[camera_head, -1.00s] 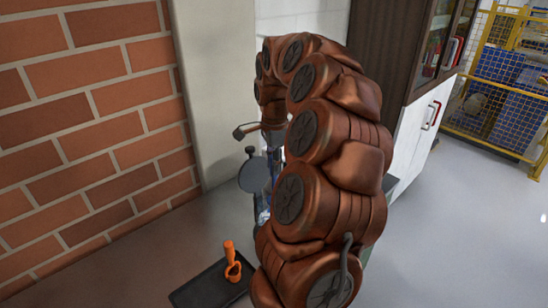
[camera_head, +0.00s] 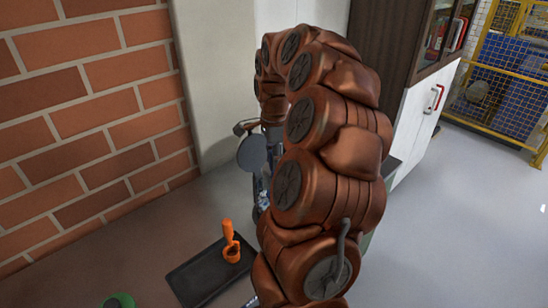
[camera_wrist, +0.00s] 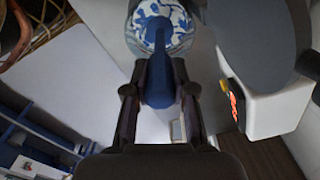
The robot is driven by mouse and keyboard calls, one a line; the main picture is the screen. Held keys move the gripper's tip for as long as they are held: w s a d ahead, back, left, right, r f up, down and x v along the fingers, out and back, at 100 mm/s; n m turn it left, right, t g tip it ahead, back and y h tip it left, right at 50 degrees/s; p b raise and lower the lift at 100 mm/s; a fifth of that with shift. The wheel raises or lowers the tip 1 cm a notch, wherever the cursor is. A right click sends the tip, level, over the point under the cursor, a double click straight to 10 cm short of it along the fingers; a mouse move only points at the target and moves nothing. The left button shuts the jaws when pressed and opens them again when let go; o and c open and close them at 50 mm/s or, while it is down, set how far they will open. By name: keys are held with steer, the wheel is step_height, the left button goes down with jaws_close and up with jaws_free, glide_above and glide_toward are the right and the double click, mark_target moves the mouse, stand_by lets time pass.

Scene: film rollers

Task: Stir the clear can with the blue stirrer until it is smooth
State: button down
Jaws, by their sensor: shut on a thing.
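In the wrist view my gripper (camera_wrist: 160,88) is shut on the blue stirrer (camera_wrist: 159,82), which points up the picture to a round opening with swirled blue and white contents (camera_wrist: 150,22). This looks like the clear can, with the stirrer's far end over or in it; how deep I cannot tell. The swirls are still distinct blue and white. In the head view my arm hides my gripper and most of the can; only a small blue and white patch (camera_head: 263,197) shows beside the arm.
A dark grey disc, perhaps an open lid (camera_wrist: 252,35), stands close right of the can; it also shows in the head view (camera_head: 252,153). A black tray (camera_head: 190,275) holds an orange tool (camera_head: 229,236). A brick wall (camera_head: 90,130) is at left. Open floor lies right.

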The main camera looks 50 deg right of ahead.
steer(key=shift+f+b, duration=2.1)
steer(key=shift+f, duration=0.7)
